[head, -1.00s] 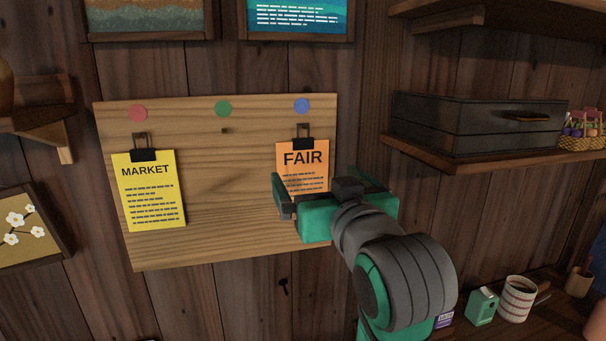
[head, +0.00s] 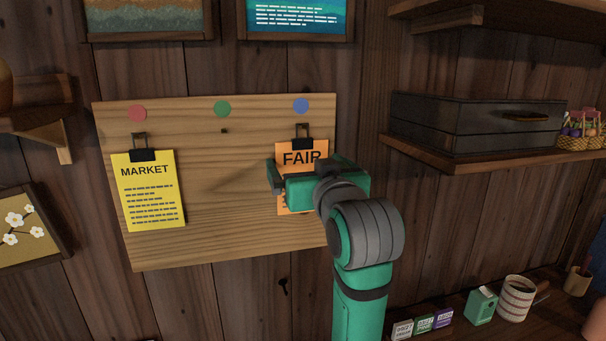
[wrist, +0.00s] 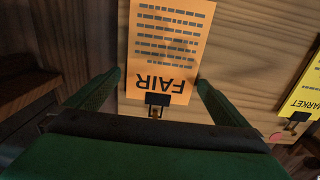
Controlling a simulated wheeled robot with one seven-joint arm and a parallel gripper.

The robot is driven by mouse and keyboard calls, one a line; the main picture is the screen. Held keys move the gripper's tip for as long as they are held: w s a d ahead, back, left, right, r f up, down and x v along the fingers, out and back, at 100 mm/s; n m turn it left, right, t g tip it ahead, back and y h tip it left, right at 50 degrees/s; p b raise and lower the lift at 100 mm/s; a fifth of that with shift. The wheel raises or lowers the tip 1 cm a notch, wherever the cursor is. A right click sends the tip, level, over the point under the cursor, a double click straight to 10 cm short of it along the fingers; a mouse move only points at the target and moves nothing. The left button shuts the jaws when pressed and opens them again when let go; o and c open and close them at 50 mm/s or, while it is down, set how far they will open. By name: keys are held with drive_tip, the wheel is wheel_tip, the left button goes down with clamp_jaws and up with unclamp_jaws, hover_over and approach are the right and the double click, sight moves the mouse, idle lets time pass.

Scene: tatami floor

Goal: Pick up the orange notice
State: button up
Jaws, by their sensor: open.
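The orange notice (head: 289,150), headed FAIR, hangs from a black clip (head: 303,143) on the right side of the wooden board (head: 230,230), below the blue dot. My gripper (head: 271,178) is in front of the notice and hides much of its middle and right. In the wrist view the orange notice (wrist: 168,50) appears upside down, with its black clip (wrist: 158,99) towards my gripper (wrist: 157,82). The two green fingers are apart, one to each side of the notice. Nothing is held; whether a finger touches the paper I cannot tell.
A yellow MARKET notice (head: 150,190) hangs from a clip at the board's left. A shelf at right bears a dark case (head: 475,122) and a basket (head: 580,135). Below are a striped cup (head: 515,298), a green carton (head: 481,305) and small boxes (head: 424,324).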

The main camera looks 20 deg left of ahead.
drive_tip(key=shift+a, duration=0.1)
drive_tip(key=c, duration=0.9)
